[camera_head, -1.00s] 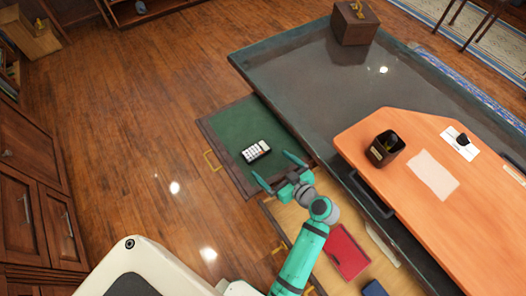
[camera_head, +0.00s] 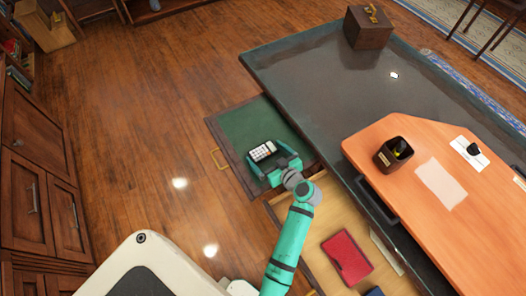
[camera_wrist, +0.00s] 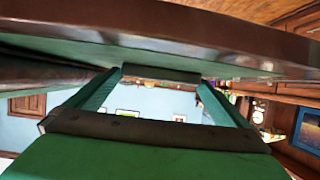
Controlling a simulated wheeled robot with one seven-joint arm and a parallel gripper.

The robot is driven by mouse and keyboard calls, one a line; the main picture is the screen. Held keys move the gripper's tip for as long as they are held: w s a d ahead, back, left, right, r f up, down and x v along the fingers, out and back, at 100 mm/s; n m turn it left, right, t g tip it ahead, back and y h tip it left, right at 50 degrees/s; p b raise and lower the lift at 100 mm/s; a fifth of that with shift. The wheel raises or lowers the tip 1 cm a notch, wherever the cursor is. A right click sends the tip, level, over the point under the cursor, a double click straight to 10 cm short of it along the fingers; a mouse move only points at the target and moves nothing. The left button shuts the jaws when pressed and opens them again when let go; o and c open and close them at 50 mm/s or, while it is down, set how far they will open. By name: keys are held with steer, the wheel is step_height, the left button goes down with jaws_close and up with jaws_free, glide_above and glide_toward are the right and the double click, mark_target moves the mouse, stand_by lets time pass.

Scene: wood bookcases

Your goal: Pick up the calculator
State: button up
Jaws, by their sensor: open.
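The calculator (camera_head: 262,151) is a small dark device with white keys, lying in an open green-lined drawer (camera_head: 238,125). In the head view, my teal gripper (camera_head: 265,150) reaches into this drawer from the lower right. Its two fingers are apart, one on each side of the calculator; I cannot tell whether they touch it. In the wrist view, the spread fingers (camera_wrist: 158,90) show with a dark flat edge between their tips, perhaps the calculator.
A second open drawer (camera_head: 315,222) with a red book (camera_head: 347,257) lies below my arm. The dark desk (camera_head: 310,80) stands at right, its edge close to my gripper. An orange desktop panel (camera_head: 430,150) holds a pencil cup (camera_head: 393,155). Wooden floor at left is clear.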

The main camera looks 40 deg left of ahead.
steer(key=shift+w+a+f, duration=0.1)
steer(key=shift+a, duration=0.05)
steer(key=shift+c, duration=0.3)
steer(key=c, duration=0.9)
steer(key=shift+o, duration=0.2)
